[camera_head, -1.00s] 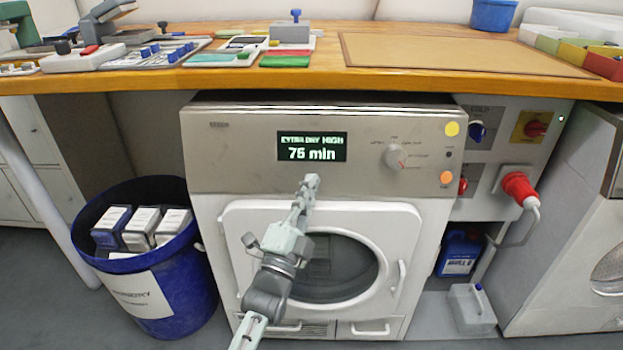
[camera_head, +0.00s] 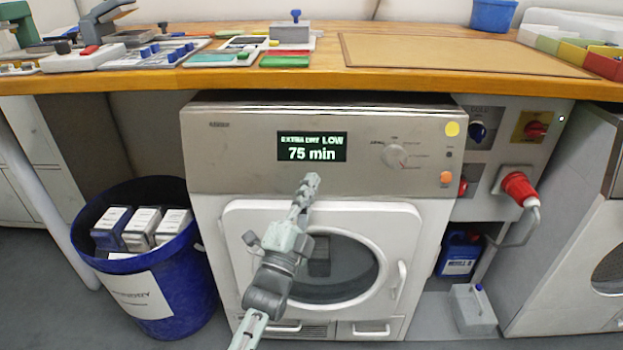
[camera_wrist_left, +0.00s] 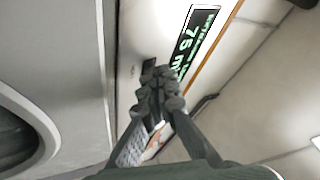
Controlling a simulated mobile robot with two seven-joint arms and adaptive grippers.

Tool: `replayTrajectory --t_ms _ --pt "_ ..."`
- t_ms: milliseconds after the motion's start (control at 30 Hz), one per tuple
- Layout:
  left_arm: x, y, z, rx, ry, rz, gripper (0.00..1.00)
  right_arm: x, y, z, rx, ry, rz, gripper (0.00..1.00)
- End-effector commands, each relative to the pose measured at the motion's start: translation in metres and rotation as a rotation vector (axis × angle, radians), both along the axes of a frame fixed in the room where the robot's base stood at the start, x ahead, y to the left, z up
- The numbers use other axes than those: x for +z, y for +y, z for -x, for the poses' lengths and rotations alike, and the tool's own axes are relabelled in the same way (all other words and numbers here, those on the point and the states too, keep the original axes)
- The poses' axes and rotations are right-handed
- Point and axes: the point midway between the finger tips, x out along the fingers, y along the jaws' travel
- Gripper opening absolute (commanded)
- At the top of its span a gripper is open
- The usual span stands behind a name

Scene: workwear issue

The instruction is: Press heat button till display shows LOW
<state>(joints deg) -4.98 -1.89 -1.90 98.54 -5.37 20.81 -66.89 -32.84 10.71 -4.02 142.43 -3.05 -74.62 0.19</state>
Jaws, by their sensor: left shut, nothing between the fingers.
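The dryer's display (camera_head: 312,147) now reads "EXTRA DRY LOW" over "75 min" in light letters on dark green. It also shows, rotated, in the left wrist view (camera_wrist_left: 188,45). My left gripper (camera_head: 311,181) is shut and empty, its tips just below the display at the lower part of the panel. In the left wrist view my fingertips (camera_wrist_left: 158,75) are together beside a small dark button-like part (camera_wrist_left: 148,68). I cannot tell whether they touch it, and I read no label on it. My right gripper is not in view.
The panel also has a dial (camera_head: 395,156), a yellow disc (camera_head: 452,129) and an orange button (camera_head: 446,179). The round door (camera_head: 395,222) is shut below. A wooden worktop (camera_head: 300,80) overhangs above; a blue bin (camera_head: 180,265) stands left.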

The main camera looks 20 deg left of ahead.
Motion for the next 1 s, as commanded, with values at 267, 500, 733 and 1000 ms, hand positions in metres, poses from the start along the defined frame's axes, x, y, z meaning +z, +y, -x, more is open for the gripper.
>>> replayTrajectory --t_ms 267,500,733,1000 --pt "0.004 -0.002 0.009 0.000 0.004 0.002 0.00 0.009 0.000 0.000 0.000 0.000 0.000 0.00" --pt "0.003 -0.004 0.015 0.000 0.001 0.001 0.00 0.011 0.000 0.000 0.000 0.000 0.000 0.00" --pt "0.005 -0.005 0.017 0.000 0.001 0.001 0.00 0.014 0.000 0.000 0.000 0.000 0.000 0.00" --pt "0.015 -0.011 0.040 0.000 0.004 0.002 0.00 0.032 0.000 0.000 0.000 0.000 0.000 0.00"
